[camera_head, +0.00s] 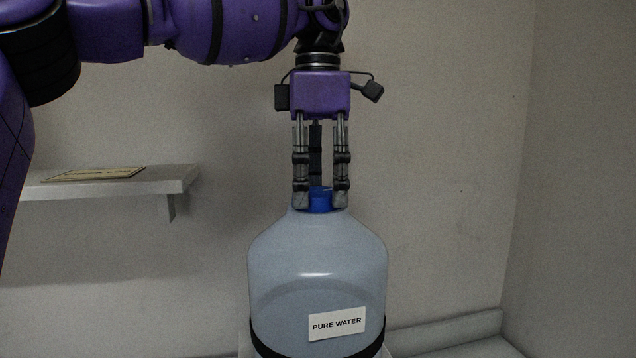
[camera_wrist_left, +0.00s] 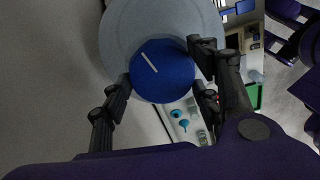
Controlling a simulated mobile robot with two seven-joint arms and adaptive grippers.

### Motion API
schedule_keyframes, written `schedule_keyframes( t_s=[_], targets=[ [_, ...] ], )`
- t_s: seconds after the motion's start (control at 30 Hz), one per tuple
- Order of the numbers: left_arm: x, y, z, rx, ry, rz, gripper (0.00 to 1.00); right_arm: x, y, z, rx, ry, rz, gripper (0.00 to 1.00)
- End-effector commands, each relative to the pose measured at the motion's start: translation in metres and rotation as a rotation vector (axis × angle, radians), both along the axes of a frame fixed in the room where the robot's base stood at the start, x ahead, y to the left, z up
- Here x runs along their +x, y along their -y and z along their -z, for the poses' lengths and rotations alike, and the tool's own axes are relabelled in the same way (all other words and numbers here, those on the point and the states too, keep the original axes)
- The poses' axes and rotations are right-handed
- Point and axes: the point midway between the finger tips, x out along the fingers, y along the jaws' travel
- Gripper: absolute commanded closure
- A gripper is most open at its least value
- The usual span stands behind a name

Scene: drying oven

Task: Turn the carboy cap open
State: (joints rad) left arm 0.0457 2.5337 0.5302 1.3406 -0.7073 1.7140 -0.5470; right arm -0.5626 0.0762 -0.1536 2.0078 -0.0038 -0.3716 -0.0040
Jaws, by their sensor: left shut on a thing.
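The carboy (camera_head: 318,265) is a large pale-blue bottle with a "PURE WATER" label (camera_head: 337,323), standing upright. Its blue cap (camera_head: 320,198) sits on the neck. My left gripper (camera_head: 320,200) points straight down from above, with its fingers shut on the cap's sides. In the left wrist view the round blue cap (camera_wrist_left: 162,71) fills the space between the fingers, and a white line runs slantwise on its top. The carboy's pale shoulder (camera_wrist_left: 120,35) shows around the cap there. The fingers partly hide the cap in the head view. My right gripper is not in view.
A wall shelf (camera_head: 160,183) with a flat sign (camera_head: 95,174) on it is at the left. A plain wall stands behind the carboy. A low ledge (camera_head: 450,335) runs at the lower right. A dark band (camera_head: 262,345) goes around the carboy's lower part.

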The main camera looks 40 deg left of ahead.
Motion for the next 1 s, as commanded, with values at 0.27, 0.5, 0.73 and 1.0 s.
schedule_keyframes(
  t_s=[0.27,0.5,0.73,1.0],
  targets=[
    [0.0003,-0.0007,0.0010,0.002,-0.003,0.172,0.70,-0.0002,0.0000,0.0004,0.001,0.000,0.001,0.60],
    [0.0006,-0.0005,0.0009,0.002,-0.002,0.252,0.70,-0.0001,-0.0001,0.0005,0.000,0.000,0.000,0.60],
    [0.0007,-0.0005,0.0008,0.001,-0.002,0.275,0.70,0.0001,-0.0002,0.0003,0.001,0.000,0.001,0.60],
    [0.0008,-0.0003,0.0007,0.002,-0.001,0.277,0.70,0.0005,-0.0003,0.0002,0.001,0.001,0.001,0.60]
  ],
)
